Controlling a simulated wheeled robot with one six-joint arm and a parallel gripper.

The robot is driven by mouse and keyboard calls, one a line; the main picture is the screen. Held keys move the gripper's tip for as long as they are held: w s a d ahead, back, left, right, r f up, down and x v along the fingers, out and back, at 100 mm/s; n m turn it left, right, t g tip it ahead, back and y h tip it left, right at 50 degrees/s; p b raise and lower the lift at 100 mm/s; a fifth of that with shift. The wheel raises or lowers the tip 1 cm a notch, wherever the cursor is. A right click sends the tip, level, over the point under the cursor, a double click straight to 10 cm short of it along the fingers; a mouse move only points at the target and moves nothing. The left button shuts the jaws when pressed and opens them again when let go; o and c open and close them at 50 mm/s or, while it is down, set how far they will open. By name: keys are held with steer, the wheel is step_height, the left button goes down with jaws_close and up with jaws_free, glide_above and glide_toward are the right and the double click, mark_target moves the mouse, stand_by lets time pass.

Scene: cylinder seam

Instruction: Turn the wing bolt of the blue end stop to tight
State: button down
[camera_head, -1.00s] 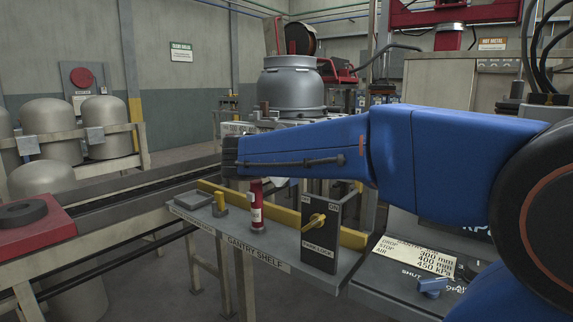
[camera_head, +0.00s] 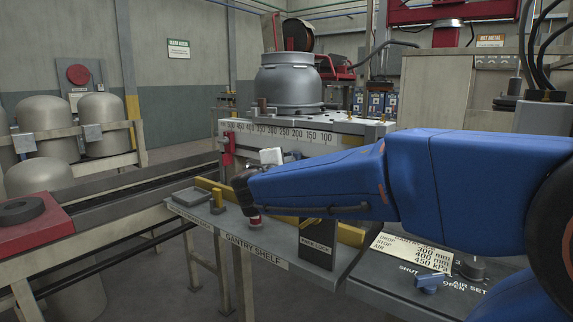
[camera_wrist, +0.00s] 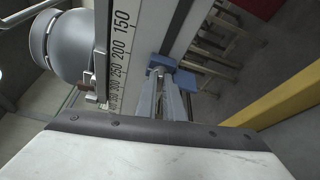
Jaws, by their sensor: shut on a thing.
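In the wrist view the blue end stop (camera_wrist: 160,63) sits at the edge of the numbered rail (camera_wrist: 122,50), near the 200 mark. My gripper (camera_wrist: 166,80) reaches to it, its two fingers close together and shut at the stop. The wing bolt is hidden between the fingertips, so its angle cannot be read. In the head view the rail (camera_head: 290,137) shows behind my blue arm. A white part of my gripper's body sticks up there, but the fingers and the blue stop are hidden.
A red stop (camera_head: 228,146) is at the rail's left end. A grey pot (camera_head: 290,82) stands above the rail. The gantry shelf (camera_head: 270,253) in front carries a black park-lock block (camera_head: 317,243) and a yellow rail, close under my arm. A yellow bar (camera_wrist: 280,98) is right in the wrist view.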

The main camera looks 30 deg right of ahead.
steer(key=shift+d+r, duration=0.1)
stand_by(0.5)
steer(key=c, duration=1.9)
jaws_free()
steer(key=shift+o, duration=0.2)
steer(key=shift+f, duration=0.2)
steer(key=shift+f, duration=0.1)
steer(key=v, duration=1.7)
steer(key=shift+a+r, duration=0.25)
steer(key=shift+s, duration=0.1)
